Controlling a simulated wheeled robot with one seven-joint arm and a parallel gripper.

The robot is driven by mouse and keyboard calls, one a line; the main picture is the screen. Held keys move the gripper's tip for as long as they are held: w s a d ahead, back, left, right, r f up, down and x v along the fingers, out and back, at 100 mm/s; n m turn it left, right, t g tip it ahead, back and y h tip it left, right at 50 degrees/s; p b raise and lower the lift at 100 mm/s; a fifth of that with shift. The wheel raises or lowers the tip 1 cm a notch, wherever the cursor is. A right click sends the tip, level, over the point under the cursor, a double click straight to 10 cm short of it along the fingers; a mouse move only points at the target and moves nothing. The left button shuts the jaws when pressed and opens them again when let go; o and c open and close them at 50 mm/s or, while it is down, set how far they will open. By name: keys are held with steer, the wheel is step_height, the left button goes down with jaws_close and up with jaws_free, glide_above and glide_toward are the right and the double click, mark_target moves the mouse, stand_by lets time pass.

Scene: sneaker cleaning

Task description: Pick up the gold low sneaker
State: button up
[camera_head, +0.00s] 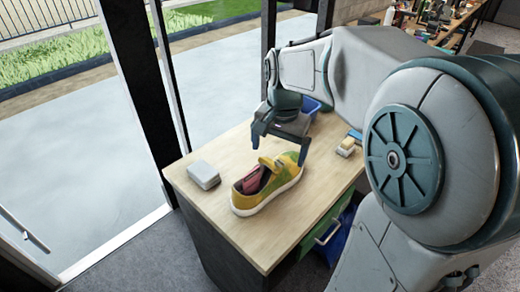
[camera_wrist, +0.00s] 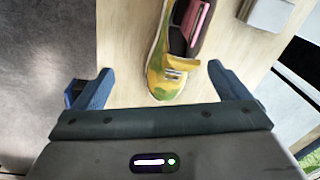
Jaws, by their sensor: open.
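The gold low sneaker (camera_head: 264,190) sits upright on the wooden table in the head view, with green patches, a white sole and something pink inside its opening. In the wrist view the sneaker (camera_wrist: 171,72) lies ahead of my gripper, with one end pointing between the fingers. My gripper (camera_head: 280,152) hangs over the table at the sneaker's far right end. In the wrist view my gripper (camera_wrist: 153,84) is open and empty, with a finger on each side of the sneaker's near end.
The wooden table (camera_head: 225,216) has free room in front of the sneaker. A grey-white block (camera_head: 204,175) lies left of the sneaker, and it also shows in the wrist view (camera_wrist: 269,13). A blue bin (camera_head: 310,106) stands behind my gripper.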

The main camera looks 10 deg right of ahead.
mark_target(272, 170)
steer(key=w+m, duration=0.1)
steer(key=w, duration=0.1)
steer(key=w+m, duration=0.2)
steer(key=w, duration=0.1)
steer(key=shift+w+g, duration=0.15)
steer(key=shift+g, duration=0.25)
steer(key=shift+w+f+m, duration=0.15)
steer(key=shift+w+m, duration=0.15)
steer(key=shift+w, duration=0.2)
step_height(272, 170, down, 8)
steer(key=shift+d+f+p, duration=0.1)
steer(key=shift+f+p, duration=0.1)
steer(key=shift+p, duration=0.1)
step_height(272, 170, down, 5)
steer(key=shift+d+f+p, duration=0.1)
steer(key=shift+d+p, duration=0.05)
steer(key=shift+p, duration=0.2)
steer(key=c, duration=1.3)
